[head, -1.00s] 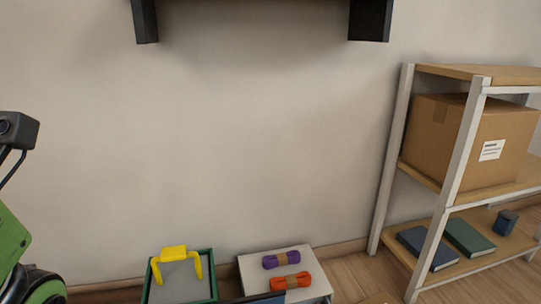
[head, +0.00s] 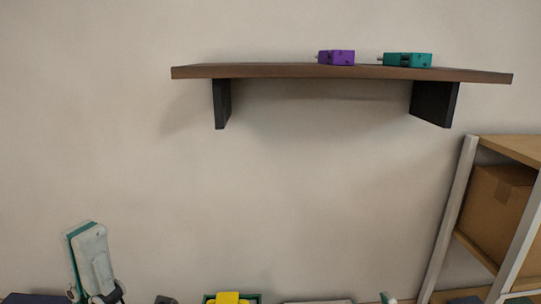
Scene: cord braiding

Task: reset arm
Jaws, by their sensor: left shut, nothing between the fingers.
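My left arm rises at the lower left of the head view. The dark end of my left gripper (head: 166,299) just shows at the bottom edge, right of the arm's white and teal link. It is shut and empty, well below the wall shelf and left of the green tray; most of it is cut off by the frame. A small white and teal piece of my right arm shows at the bottom edge, right of the middle. My right gripper is not in view.
A brown wall shelf (head: 280,72) holds a purple block-like device (head: 337,57) and a teal one (head: 407,60). A yellow object (head: 229,298) sits at the green tray (head: 258,297). A rack with a cardboard box (head: 490,206) stands right. The wall between is clear.

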